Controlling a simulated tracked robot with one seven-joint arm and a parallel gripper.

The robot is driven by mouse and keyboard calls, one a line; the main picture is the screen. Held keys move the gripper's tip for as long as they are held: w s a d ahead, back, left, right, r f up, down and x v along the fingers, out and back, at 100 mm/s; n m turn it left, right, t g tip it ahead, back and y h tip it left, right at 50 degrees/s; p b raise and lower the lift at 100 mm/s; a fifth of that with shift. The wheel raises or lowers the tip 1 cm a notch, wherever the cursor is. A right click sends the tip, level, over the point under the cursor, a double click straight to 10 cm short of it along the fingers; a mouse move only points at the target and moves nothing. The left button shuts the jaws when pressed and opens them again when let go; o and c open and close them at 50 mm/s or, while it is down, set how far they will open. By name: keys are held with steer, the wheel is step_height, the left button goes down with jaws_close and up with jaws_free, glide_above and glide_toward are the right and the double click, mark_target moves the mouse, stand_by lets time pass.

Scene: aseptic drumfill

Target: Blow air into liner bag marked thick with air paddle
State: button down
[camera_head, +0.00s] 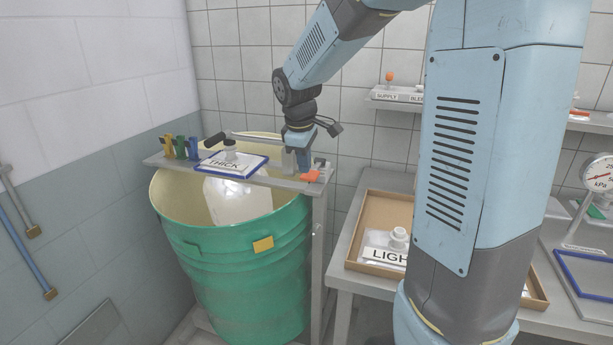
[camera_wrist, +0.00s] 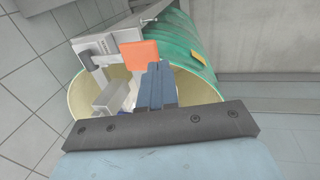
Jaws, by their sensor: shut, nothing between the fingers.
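The label THICK stands on a blue-framed plate (camera_head: 228,162) on the bar across the green drum (camera_head: 240,280). A whitish liner bag (camera_head: 237,203) hangs below it inside the drum. An orange paddle-like piece (camera_head: 311,176) sits at the right end of the bar. It also shows in the wrist view (camera_wrist: 139,54), just beyond my fingers. I cannot tell whether this is the air paddle. My gripper (camera_head: 303,167) points down beside it over the drum's right rim. Its blue fingers are shut and empty in the wrist view (camera_wrist: 158,72). Contact with the orange piece is unclear.
Yellow, green and blue clips (camera_head: 181,148) stand at the bar's left end. A tray (camera_head: 381,215) holding a bag marked LIGHT lies on the bench at right. A pressure gauge (camera_head: 598,173) stands far right. A shelf (camera_head: 398,99) is on the back wall.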

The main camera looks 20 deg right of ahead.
steer(key=shift+s+a+v, duration=0.1)
steer(key=shift+s+v, duration=0.05)
steer(key=shift+v, duration=0.8)
steer(key=shift+s+a+v, duration=0.15)
steer(key=shift+v, duration=0.85)
steer(key=shift+s+a+v, duration=0.1)
steer(key=shift+s+v, duration=0.05)
steer(key=shift+v, duration=0.8)
steer(key=shift+f, duration=0.1)
steer(key=s+d+r+m+t, duration=0.1)
steer(key=s+m, duration=0.4)
steer(key=s, duration=0.6)
steer(key=s+d+m+t+y, duration=0.1)
steer(key=s+m, duration=0.4)
steer(key=s, duration=0.7)
steer(key=shift+d+r+m+t+y, duration=0.35)
steer(key=shift+d+t, duration=0.35)
steer(key=shift+d, duration=0.3)
steer(key=shift+s+r, duration=0.1)
